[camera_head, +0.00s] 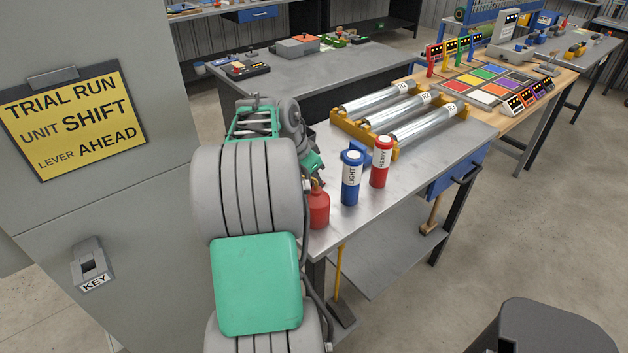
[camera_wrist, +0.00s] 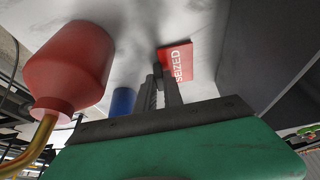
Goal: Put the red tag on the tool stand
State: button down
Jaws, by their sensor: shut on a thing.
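The red tag (camera_wrist: 177,62), a flat red piece lettered SEIZED, is at the tips of my gripper (camera_wrist: 160,78) in the wrist view. My gripper is shut on it, close to the grey metal bench top (camera_wrist: 215,30); I cannot tell whether the tag touches the metal. In the head view my arm hides the fingertips and the tag. No tool stand can be clearly made out in either view.
A red oil can (camera_head: 318,208) is close beside my gripper, with its brass spout (camera_wrist: 40,145) in the wrist view. Blue LIGHT (camera_head: 351,180) and red HEAVY (camera_head: 381,163) bottles stand on the bench. Metal rollers in a yellow rack (camera_head: 338,117) lie behind.

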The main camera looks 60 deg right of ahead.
jog(key=shift+f, duration=0.2)
jog(key=c, duration=1.5)
grip_release()
jog(key=p+v, duration=0.1)
jog(key=v, duration=1.1)
jog(key=w+a+f+n+t, duration=0.1)
jog(key=w+a+n+t, duration=0.1)
jog(key=w+a+n, duration=0.55)
jog(key=w+a+n+t, duration=0.1)
jog(key=w+a+n, duration=0.25)
jog(key=a, duration=0.65)
jog(key=a+f+n+y, duration=0.1)
jog(key=a+n, duration=0.3)
jog(key=a, duration=0.5)
jog(key=s+a+f+n+t+y, duration=0.1)
jog(key=a+f+n, duration=0.3)
jog(key=a, duration=0.5)
jog(key=s+a+f+n+t+y, duration=0.1)
jog(key=a+f+n+y, duration=0.1)
jog(key=a, duration=0.7)
jog(key=shift+a+f+n, duration=0.15)
jog(key=shift+f+n, duration=0.5)
jog(key=shift+n, duration=0.65)
